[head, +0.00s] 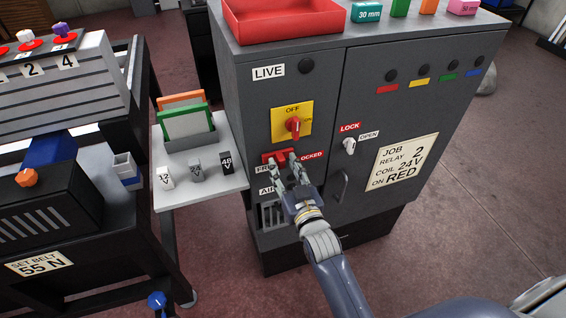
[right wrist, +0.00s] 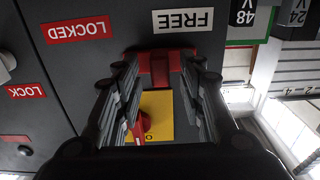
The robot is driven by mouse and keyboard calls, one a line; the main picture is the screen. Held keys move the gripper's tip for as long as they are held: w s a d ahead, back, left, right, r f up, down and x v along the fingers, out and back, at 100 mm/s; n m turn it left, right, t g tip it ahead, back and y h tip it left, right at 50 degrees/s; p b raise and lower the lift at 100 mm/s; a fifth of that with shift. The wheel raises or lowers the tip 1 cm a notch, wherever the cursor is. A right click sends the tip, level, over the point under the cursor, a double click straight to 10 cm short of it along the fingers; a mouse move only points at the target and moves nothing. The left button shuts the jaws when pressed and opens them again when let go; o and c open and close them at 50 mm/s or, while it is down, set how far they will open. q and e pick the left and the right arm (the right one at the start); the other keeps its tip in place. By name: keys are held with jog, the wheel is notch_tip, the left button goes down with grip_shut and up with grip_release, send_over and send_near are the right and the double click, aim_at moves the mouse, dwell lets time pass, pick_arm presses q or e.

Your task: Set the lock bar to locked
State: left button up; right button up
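The lock bar (head: 281,155) is a small red piece on the front of the grey cabinet (head: 310,90), between the FREE label (head: 264,169) and the LOCKED label (head: 312,156). My right gripper (head: 286,161) is at the bar with its fingers spread. In the right wrist view, which is upside down, the red bar (right wrist: 160,68) lies between the open fingertips. Whether they touch it, I cannot tell. The fingers partly hide the bar, so its exact setting is unclear. My left gripper is not in view.
Above the bar is a red OFF knob (head: 293,126) on a yellow plate. A white LOCK/OPEN knob (head: 349,146) and a door handle (head: 342,186) are to the right. A side shelf (head: 213,189) with several relay blocks stands left of the cabinet.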

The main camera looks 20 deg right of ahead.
jog(key=shift+w, duration=0.7)
grip_shut()
jog(key=shift+w+d+p, duration=0.1)
jog(key=shift+d+p, duration=0.6)
jog(key=shift+d, duration=2.15)
grip_release()
jog(key=shift+a, duration=0.1)
